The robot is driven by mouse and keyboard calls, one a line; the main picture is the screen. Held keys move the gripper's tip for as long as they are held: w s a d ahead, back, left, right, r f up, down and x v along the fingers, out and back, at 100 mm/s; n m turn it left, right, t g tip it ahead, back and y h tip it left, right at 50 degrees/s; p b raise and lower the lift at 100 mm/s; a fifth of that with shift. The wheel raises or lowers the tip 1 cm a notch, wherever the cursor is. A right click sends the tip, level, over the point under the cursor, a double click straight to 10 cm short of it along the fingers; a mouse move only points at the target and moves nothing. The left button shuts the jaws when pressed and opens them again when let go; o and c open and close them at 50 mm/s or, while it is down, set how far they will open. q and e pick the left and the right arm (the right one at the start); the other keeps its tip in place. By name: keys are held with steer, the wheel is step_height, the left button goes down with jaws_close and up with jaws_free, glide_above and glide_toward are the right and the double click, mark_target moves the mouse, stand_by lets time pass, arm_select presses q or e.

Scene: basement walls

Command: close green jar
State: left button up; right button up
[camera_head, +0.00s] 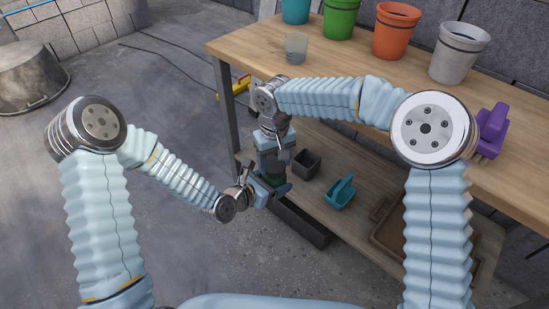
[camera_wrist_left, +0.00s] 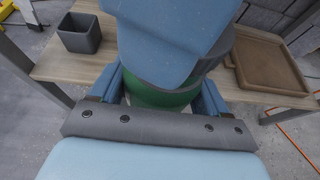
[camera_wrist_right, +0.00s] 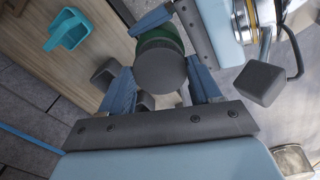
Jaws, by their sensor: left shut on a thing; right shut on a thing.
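The green jar (camera_wrist_left: 160,97) is between the fingers of my left gripper (camera_wrist_left: 163,88), which is shut on it. In the head view only a small dark green part of the jar (camera_head: 275,180) shows between the two grippers. The dark grey round lid (camera_wrist_right: 160,68) is between the fingers of my right gripper (camera_wrist_right: 162,78), which is shut on it. The right gripper is directly above the left one. The lid lies over the jar's top in the right wrist view, in line with it. I cannot tell whether lid and jar touch. The right gripper hides the jar's top in the left wrist view.
The wooden workbench (camera_head: 375,75) holds several pots and a clear cup (camera_head: 295,47). Its lower shelf (camera_head: 365,170) holds a dark square pot (camera_head: 306,164), a teal scoop (camera_head: 341,192) and a brown tray (camera_head: 385,233). A purple object (camera_head: 490,130) lies at the bench's right. The left floor is largely clear.

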steer(key=shift+f, duration=0.55)
stand_by(0.4)
